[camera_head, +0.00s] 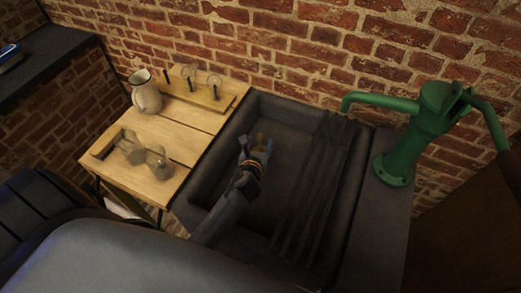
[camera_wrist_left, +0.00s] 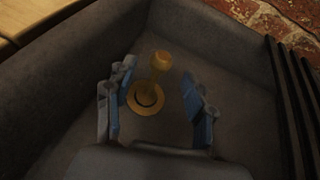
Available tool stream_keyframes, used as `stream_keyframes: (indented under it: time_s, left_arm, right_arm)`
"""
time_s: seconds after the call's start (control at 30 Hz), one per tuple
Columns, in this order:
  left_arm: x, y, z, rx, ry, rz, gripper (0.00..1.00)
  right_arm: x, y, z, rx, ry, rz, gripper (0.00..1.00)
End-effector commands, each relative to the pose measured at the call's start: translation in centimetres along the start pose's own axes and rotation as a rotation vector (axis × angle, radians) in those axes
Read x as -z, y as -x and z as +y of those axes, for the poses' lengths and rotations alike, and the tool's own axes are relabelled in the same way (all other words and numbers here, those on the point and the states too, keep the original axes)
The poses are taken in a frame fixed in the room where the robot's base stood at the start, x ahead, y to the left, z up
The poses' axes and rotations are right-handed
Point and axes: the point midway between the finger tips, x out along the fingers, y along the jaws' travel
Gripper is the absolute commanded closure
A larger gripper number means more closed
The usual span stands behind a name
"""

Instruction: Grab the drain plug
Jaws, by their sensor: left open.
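The drain plug (camera_wrist_left: 161,64) is yellow-brass with a rounded knob on top. It stands at a round brass drain ring (camera_wrist_left: 146,111) in the floor of the dark sink (camera_wrist_left: 225,125). My left gripper (camera_wrist_left: 153,100) is open, with a blue-padded finger on each side of the view and the plug between and beyond them. In the head view my left gripper (camera_head: 257,151) is inside the sink basin (camera_head: 290,112), and the plug (camera_head: 260,138) shows small and partly hidden behind its fingers. My right gripper is not in view.
A green hand pump (camera_head: 412,140) stands right of the sink. Dark slats (camera_head: 312,185) cover the basin's right part. A wooden table (camera_head: 185,135) on the left holds a jug (camera_head: 146,95) and glassware (camera_head: 157,165). A brick wall closes the back.

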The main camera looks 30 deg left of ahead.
Motion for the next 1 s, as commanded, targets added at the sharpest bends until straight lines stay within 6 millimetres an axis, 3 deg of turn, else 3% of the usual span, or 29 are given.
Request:
stream_keyframes:
  time_s: [0.2,0.5,0.53,0.8,1.0]
  left_arm:
    - [-0.3,-3.2,0.1,0.0,0.002,0.0,0.46]
    - [-0.2,-3.8,0.1,0.0,0.001,0.0,0.46]
    - [-0.2,-3.8,0.1,0.0,0.001,0.0,0.48]
    - [-0.2,-3.8,0.1,0.0,0.001,0.0,1.0]
    - [-0.4,-3.8,0.1,0.001,0.001,-0.003,1.0]
  right_arm:
    - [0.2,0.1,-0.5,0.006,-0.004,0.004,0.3]
    - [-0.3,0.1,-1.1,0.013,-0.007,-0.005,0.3]
    - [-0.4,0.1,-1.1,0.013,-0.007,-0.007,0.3]
    - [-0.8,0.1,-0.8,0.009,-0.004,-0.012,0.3]
    - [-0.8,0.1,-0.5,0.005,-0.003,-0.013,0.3]
